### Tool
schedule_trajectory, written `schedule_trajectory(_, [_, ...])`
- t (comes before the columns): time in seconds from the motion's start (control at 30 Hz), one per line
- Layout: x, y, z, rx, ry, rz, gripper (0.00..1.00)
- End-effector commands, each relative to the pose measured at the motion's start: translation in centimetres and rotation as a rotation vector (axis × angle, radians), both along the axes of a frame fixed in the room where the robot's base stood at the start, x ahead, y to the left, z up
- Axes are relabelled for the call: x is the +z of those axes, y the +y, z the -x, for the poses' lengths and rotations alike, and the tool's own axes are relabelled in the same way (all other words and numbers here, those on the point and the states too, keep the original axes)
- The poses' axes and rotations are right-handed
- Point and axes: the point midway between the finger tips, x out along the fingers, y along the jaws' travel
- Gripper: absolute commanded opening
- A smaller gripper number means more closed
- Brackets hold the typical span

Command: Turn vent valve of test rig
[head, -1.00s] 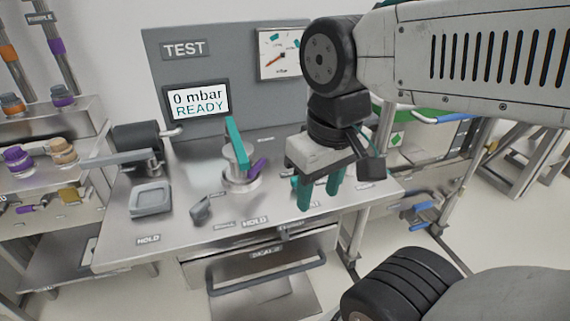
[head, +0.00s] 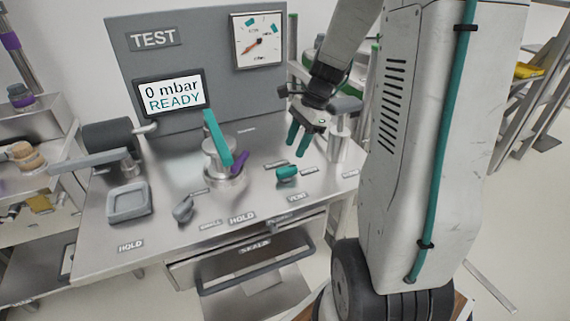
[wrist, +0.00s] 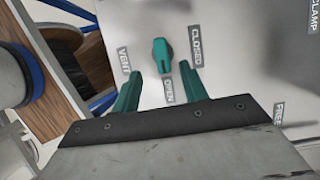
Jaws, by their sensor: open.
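The vent valve is a small teal knob (head: 288,173) on the steel bench top, behind the VENT label. In the wrist view the knob (wrist: 163,55) lies among the VENT, OPEN and CLOSED labels. Its long axis runs roughly up and down the picture there, its lower end near OPEN. My gripper (head: 298,144) is above and behind the knob in the head view, fingers pointing down. In the wrist view my gripper (wrist: 160,84) is open and empty, its teal fingers apart. The knob shows just beyond the gap between the fingertips, with no contact visible.
A clamp fixture with a teal lever (head: 217,138) and a purple lever (head: 240,162) stands left of the knob. A grey knob (head: 183,209) and a square tray (head: 129,201) are farther left. The display (head: 172,93) reads 0 mbar READY; a dial gauge (head: 257,41) hangs behind.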

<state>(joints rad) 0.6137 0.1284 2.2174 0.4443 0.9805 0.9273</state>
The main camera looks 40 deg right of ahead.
Motion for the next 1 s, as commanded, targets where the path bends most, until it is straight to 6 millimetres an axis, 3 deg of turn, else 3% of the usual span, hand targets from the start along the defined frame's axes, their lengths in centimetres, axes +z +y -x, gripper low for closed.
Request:
schedule_trajectory(0.5, [-6.4, 2.0, -0.8, -0.025, 0.007, -0.008, 0.44])
schedule_trajectory(0.9, [-7.5, 2.4, -0.9, -0.024, 0.005, -0.006, 0.44])
schedule_trajectory(0.93, [-7.5, 2.4, -0.9, -0.024, 0.005, -0.006, 0.41])
schedule_trajectory(1.0, [-7.5, 2.4, -0.9, -0.024, 0.005, -0.006, 0.21])
